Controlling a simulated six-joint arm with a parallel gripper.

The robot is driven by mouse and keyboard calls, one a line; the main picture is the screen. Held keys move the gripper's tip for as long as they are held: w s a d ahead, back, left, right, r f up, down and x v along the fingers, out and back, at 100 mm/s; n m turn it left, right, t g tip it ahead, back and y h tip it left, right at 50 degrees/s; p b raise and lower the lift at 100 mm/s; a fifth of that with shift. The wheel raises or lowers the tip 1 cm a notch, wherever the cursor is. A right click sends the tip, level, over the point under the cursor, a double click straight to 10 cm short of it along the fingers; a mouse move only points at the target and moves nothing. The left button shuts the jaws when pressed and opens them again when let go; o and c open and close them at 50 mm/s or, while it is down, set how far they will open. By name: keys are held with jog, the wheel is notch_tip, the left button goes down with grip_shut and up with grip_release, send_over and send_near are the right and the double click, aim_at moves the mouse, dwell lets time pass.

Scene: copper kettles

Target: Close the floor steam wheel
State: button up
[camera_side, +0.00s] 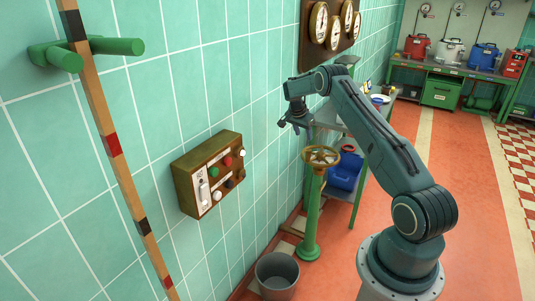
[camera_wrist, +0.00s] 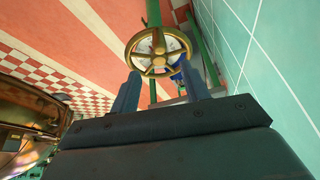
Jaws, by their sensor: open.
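The floor steam wheel (camera_side: 321,157) is a brass spoked handwheel on top of a green column (camera_side: 312,215) that stands on the floor near the tiled wall. My gripper (camera_side: 296,125) is up and to the left of the wheel in the side view, apart from it and empty. In the wrist view the wheel (camera_wrist: 158,51) shows whole, just beyond and between the two fingertips of my open gripper (camera_wrist: 161,84). No finger appears to touch the rim.
A wooden control box (camera_side: 208,173) with knobs is on the wall at left. A grey bucket (camera_side: 277,275) stands in front of the column. A green-legged shelf (camera_side: 362,160) with a blue container (camera_side: 346,172) is close behind the wheel. Open red floor lies to the right.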

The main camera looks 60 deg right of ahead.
jog(key=shift+r, duration=0.1)
jog(key=shift+c, duration=0.3)
jog(key=shift+s, duration=0.1)
jog(key=c, duration=0.7)
jog(key=shift+s+d+f, duration=0.15)
jog(key=shift+f, duration=0.15)
grip_shut()
jog(key=s+a+f+m+t, duration=0.2)
jog(key=s+f+m+t, duration=0.1)
jog(key=s, duration=0.3)
jog(key=s+a+f+m+t+h, duration=0.1)
jog(key=s+a+f+m+t, duration=0.2)
jog(key=s, duration=0.3)
jog(key=shift+s+a+t+h, duration=0.15)
jog(key=shift+a+t+h, duration=0.2)
jog(key=shift+t, duration=0.55)
